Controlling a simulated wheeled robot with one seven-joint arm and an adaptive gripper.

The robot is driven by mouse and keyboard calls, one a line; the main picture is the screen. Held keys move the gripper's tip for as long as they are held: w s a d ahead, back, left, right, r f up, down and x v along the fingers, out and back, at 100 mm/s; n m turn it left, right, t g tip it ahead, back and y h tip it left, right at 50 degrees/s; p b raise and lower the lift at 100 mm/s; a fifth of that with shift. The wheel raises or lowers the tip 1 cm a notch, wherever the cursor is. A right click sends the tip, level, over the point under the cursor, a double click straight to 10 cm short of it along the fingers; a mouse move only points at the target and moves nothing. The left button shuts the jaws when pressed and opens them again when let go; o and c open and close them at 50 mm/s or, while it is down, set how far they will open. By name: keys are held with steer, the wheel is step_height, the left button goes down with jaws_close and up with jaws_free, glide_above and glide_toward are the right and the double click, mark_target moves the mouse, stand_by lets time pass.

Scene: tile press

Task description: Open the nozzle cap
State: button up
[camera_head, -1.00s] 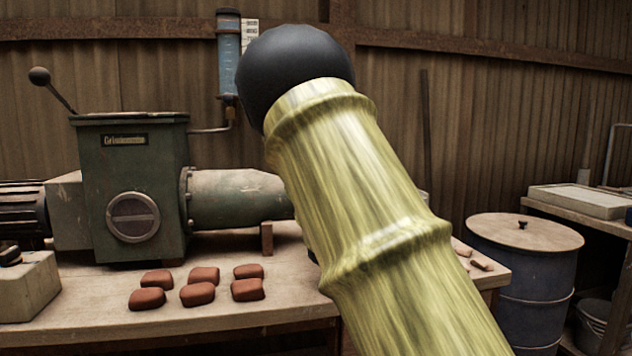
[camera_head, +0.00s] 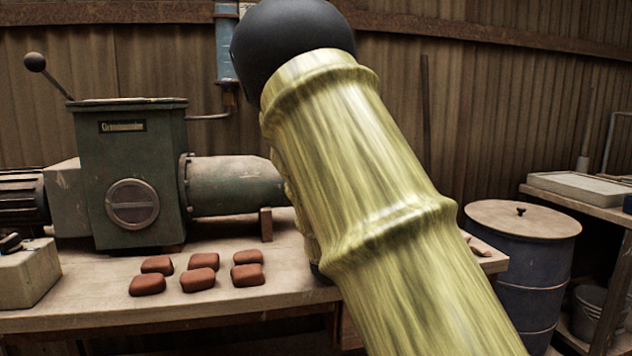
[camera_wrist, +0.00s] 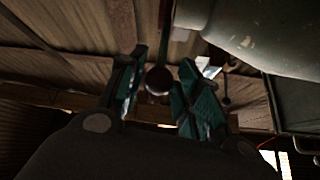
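The green press (camera_head: 130,165) stands on the bench, and its round barrel (camera_head: 235,185) points right in the head view. My yellow-green arm covers the barrel's front end there, so the nozzle cap and my gripper are hidden. In the wrist view, my gripper (camera_wrist: 162,64) has its two teal fingers spread apart. A dark round knob (camera_wrist: 158,81) on a thin rod shows in the gap between them, with no visible finger contact. I cannot tell whether it belongs to the cap. The grey-green barrel (camera_wrist: 275,35) is at the upper right.
Several red-brown clay pieces (camera_head: 198,280) lie on the bench (camera_head: 95,295) in front of the press. A blue drum (camera_head: 525,265) with a wooden lid stands right of the bench. A blue gauge tube (camera_head: 226,55) is at the wall behind.

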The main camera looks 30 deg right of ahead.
steer(key=shift+s+f, duration=0.1)
steer(key=shift+f, duration=0.05)
steer(key=shift+s+a+f, duration=0.2)
steer(key=shift+s+a, duration=0.05)
steer(key=shift+s, duration=0.2)
steer(key=shift+f+b, duration=0.1)
steer(key=shift+b, duration=0.2)
